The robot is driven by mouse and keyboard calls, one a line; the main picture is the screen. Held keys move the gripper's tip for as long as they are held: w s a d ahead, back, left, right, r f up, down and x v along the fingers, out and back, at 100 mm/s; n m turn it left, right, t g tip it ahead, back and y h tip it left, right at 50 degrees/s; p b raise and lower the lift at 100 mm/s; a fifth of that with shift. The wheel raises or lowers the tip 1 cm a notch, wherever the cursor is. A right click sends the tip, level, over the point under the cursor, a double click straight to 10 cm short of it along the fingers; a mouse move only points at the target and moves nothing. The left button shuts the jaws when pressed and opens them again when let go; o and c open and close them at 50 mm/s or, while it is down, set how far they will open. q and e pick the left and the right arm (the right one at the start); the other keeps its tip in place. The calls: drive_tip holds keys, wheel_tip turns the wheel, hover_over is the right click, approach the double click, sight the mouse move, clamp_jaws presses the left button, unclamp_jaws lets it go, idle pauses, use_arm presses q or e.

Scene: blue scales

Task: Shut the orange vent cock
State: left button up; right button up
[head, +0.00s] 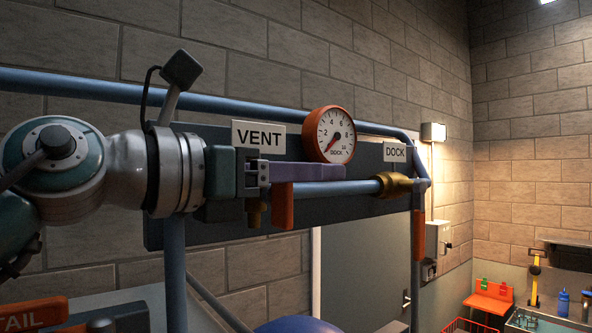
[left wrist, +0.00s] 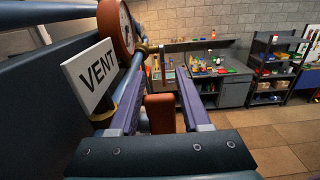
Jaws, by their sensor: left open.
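The orange vent cock handle (head: 283,206) hangs straight down below the VENT sign (head: 259,136), near a brass fitting (head: 254,212). My left gripper (head: 336,170) reaches in from the left at the handle's height, with its purple fingers pointing right along the panel. In the left wrist view, the orange handle (left wrist: 160,112) shows between the two parted fingers of my left gripper (left wrist: 160,76). The near finger hides the handle's top in the head view. I cannot tell whether a finger touches it. My right gripper is not in view.
A red-rimmed gauge (head: 331,135) sits above the fingers, its needle at the low end. A brass fitting (head: 393,184) and another orange handle (head: 418,235) are near the DOCK sign (head: 395,152). A blue pipe (head: 250,99) runs above. Benches stand farther back.

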use_arm(q)
drive_tip(key=shift+c, duration=0.2)
clamp_jaws()
idle(0.3)
drive_tip(key=shift+w+d+f+g+y+b, duration=0.1)
drive_tip(key=shift+f+g+y+b, duration=0.2)
drive_tip(key=shift+g+y, duration=0.55)
drive_tip(key=shift+w+d+f+g+y+b, duration=0.1)
drive_tip(key=shift+f+g+y, duration=0.4)
drive_tip(key=shift+y, duration=0.6)
drive_tip(key=shift+w+d+f+g+y+b, duration=0.1)
drive_tip(key=shift+f+g+y+b, duration=0.15)
drive_tip(key=shift+g+y, duration=0.6)
drive_tip(key=shift+o, duration=0.2)
unclamp_jaws()
